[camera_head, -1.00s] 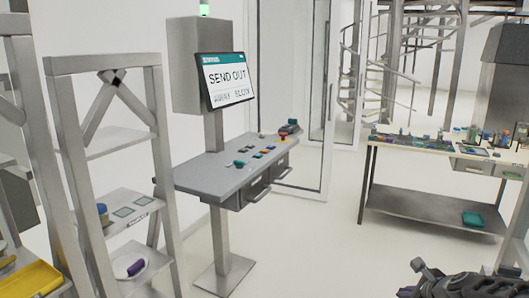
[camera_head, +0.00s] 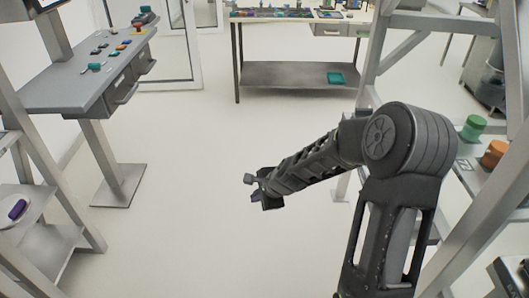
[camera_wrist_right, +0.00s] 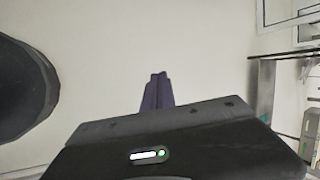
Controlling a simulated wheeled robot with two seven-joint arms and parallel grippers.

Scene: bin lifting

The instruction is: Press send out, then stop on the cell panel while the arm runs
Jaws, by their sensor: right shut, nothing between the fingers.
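The cell panel (camera_head: 75,77) is a grey sloped desk on a post at the upper left of the head view. It carries several small coloured buttons, among them a teal one (camera_head: 94,66) and a red-and-yellow one (camera_head: 137,28). Only the bottom edge of its screen shows, so its text is out of view. My right gripper (camera_head: 256,197) is shut and empty over the open floor, well to the right of the panel. Its closed purple fingers (camera_wrist_right: 157,91) show in the right wrist view. My left gripper is not in view.
A metal shelf rack (camera_head: 62,205) stands in front of the panel at the left, with a purple item (camera_head: 17,209) on a plate. A workbench (camera_head: 290,75) with a teal bin (camera_head: 336,78) stands at the back. Another rack is close at the right. The middle floor is clear.

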